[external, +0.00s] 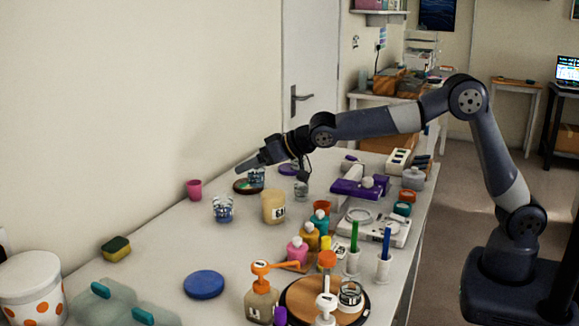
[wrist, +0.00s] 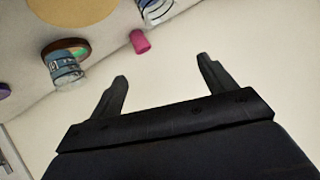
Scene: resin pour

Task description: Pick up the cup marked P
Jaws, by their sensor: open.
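I cannot read a letter P on any cup. A clear cup with blue bands (external: 223,209) stands on the table in front of the pink cup (external: 194,190). A similar banded cup (external: 257,176) stands by a dark round coaster (external: 242,187), partly behind my gripper. The wrist view shows a banded cup (wrist: 63,70) by the coaster (wrist: 74,46), the pink cup (wrist: 140,41), and another banded cup (wrist: 155,10) cut by the top edge. My gripper (external: 243,166) is open and empty above the table; its fingers (wrist: 162,69) spread over bare surface in the wrist view.
A beige labelled jar (external: 272,205) stands right of the front banded cup. Pump bottles (external: 261,300), a round wooden board (external: 300,296) and pen holders crowd the near right. A blue disc (external: 204,284) and a sponge (external: 116,248) lie nearer. The table's left middle is fairly clear.

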